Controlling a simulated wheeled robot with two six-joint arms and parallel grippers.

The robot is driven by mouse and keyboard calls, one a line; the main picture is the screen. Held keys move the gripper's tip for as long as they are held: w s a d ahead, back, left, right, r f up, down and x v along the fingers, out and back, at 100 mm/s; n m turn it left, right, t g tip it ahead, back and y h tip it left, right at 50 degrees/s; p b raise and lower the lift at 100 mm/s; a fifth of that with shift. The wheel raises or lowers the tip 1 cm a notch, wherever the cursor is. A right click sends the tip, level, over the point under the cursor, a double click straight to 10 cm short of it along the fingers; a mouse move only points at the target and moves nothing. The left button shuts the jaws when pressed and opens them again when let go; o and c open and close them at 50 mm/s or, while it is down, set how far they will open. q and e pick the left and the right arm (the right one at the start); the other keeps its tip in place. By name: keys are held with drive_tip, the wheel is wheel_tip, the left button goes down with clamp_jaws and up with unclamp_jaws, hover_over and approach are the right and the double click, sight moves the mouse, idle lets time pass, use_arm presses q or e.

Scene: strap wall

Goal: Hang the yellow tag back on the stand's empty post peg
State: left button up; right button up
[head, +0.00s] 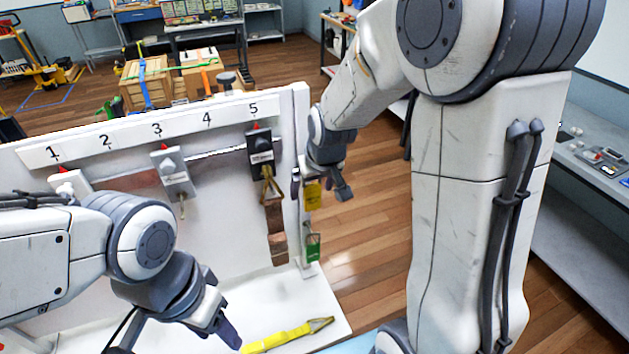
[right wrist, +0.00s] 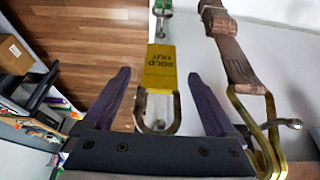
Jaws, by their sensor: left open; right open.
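The yellow tag (head: 312,196) is at the right edge post of the white stand (head: 302,110). In the right wrist view the tag (right wrist: 160,67) reads "SOLD OUT", and its metal loop (right wrist: 172,112) appears to be around a small peg (right wrist: 160,126). My right gripper (head: 321,188) is open; in its wrist view the fingers (right wrist: 158,76) stand apart on both sides of the tag, with gaps showing. A green tag (head: 313,246) is lower on the same post. My left gripper (head: 180,333) is open and empty at the lower left, in front of the panel.
A brown strap (head: 276,222) with a metal hook (right wrist: 262,120) hangs close beside the post, under number 5. A yellow strap (head: 287,338) lies on the stand's base. Wooden floor (head: 365,230) is open to the post's right.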

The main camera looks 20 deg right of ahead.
drive_tip(key=b+v, duration=0.2)
drive_tip(key=v, duration=0.8)
drive_tip(key=s+a+f+n+g+b, duration=0.1)
drive_tip(key=s+a+f+n+b, duration=0.1)
drive_tip(key=s, duration=0.5)
drive_tip(key=s+a+f+n+g+b, duration=0.2)
drive_tip(key=s+a+f+b, duration=0.1)
drive_tip(key=s+a+f, duration=0.4)
drive_tip(key=s+a+f+n+g+b, duration=0.1)
drive_tip(key=s+a+f+n+b, duration=0.1)
drive_tip(key=s+a+f, duration=0.3)
drive_tip(key=s+f+b, duration=0.1)
drive_tip(key=s+f, duration=0.1)
drive_tip(key=s, duration=0.1)
drive_tip(key=shift+f+n+y+b, duration=0.3)
drive_tip(key=shift+f+n+y, duration=0.1)
drive_tip(key=shift+a, duration=0.1)
